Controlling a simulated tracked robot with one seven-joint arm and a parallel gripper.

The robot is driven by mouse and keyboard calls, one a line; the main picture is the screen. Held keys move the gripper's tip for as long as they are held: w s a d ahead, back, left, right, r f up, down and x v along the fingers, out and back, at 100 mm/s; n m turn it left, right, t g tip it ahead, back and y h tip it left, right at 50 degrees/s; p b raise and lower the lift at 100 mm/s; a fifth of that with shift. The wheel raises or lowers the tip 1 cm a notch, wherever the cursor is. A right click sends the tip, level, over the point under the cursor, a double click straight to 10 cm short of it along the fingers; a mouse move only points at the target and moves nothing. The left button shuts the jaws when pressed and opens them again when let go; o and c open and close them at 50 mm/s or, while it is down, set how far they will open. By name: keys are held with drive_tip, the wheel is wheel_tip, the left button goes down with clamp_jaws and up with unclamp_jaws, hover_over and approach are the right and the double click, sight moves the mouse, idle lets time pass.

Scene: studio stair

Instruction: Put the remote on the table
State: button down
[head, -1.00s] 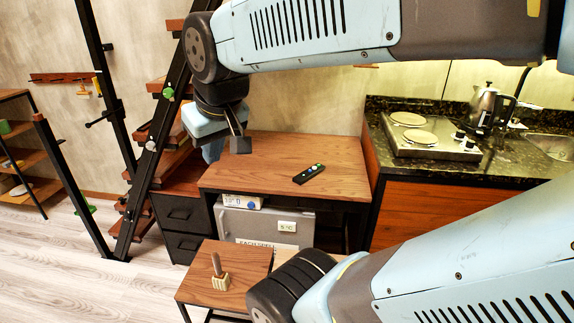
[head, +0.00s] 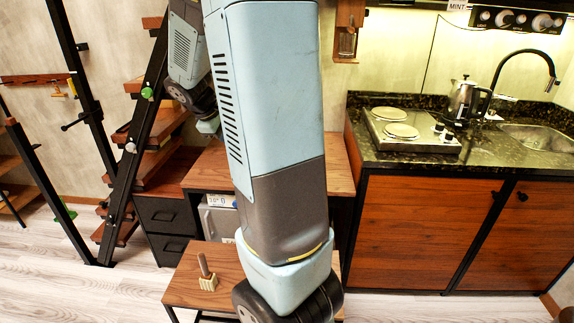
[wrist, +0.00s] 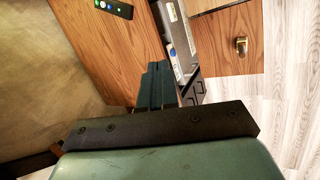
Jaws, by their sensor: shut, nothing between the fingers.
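The remote (wrist: 114,9) is black with green, white and blue buttons. It lies on the wooden table (wrist: 80,30) at the top of the wrist view. In the head view my arm hides it, and only the table's sides (head: 339,165) show. My gripper (wrist: 157,68) is shut and empty in the wrist view, below the remote in the picture and apart from it. Its fingertips point toward the table's edge. In the head view the fingers cannot be made out behind my arm.
A lower wooden table (head: 185,284) bears a small handled object (head: 207,273). A small fridge (head: 217,220) stands under the main table. Stairs (head: 135,150) are at left. A counter (head: 480,158) with hot plates (head: 402,130) and a kettle (head: 463,100) is at right. Floor is clear at front left.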

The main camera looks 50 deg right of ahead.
drive_tip(key=w+d+f+n+g+h, duration=0.1)
drive_tip(key=w+d+f+n, duration=0.1)
drive_tip(key=d+f, duration=0.5)
drive_tip(key=w+d+f+n+g+h, duration=0.1)
drive_tip(key=w+d+f+n+h, duration=0.1)
drive_tip(key=d+f+n, duration=0.3)
drive_tip(key=w+d+f+n+h, duration=0.2)
drive_tip(key=w+d+f+n, duration=0.1)
drive_tip(key=d+f, duration=0.6)
drive_tip(key=shift+w+f+g, duration=0.2)
drive_tip(key=shift+w+f, duration=0.1)
drive_tip(key=shift+f, duration=0.65)
drive_tip(key=shift+w+f+g, duration=0.2)
drive_tip(key=shift+w+f, duration=0.1)
drive_tip(key=shift+f, duration=0.6)
drive_tip(key=shift+d+f+n, duration=0.2)
drive_tip(key=shift+d+n, duration=0.1)
drive_tip(key=shift+d, duration=0.1)
drive_tip(key=d, duration=0.3)
drive_tip(key=s+d, duration=0.1)
drive_tip(key=d, duration=0.3)
drive_tip(key=s+d+f, duration=0.1)
drive_tip(key=d, duration=0.3)
drive_tip(key=shift+s+d, duration=0.1)
drive_tip(key=shift+f, duration=0.3)
drive_tip(key=shift+s+f, duration=0.1)
